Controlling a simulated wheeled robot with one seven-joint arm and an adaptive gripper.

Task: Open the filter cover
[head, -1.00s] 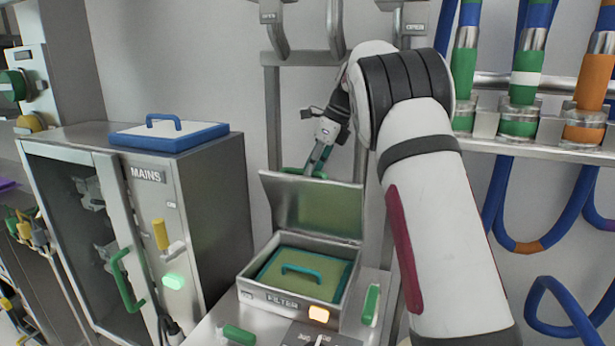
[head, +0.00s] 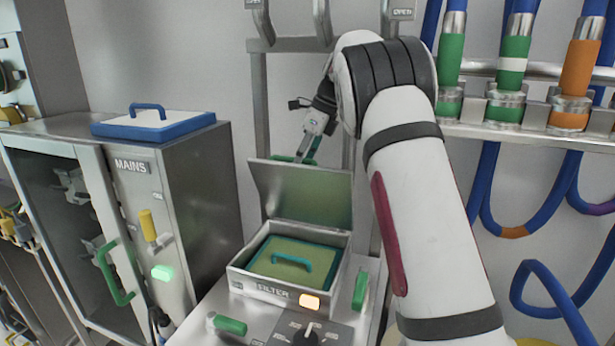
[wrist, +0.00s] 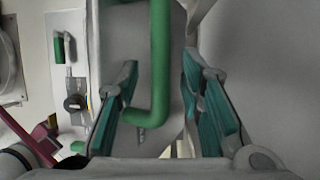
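My gripper (head: 304,152) is behind the cover's upper edge, by the cover's green handle, which is mostly hidden in the head view. In the wrist view the green handle (wrist: 159,60) runs between the two teal-padded fingers of my gripper (wrist: 160,85). The fingers are spread, with gaps on both sides of the handle. Inside the box lies a green filter (head: 290,262) with a teal handle.
The MAINS cabinet (head: 190,190) stands left, with a blue-rimmed white panel (head: 153,125) on top. A green handle (head: 360,290) and a dial (head: 308,335) are near the box. Hoses and pipes (head: 510,75) fill the right wall. A metal frame (head: 258,120) stands behind the box.

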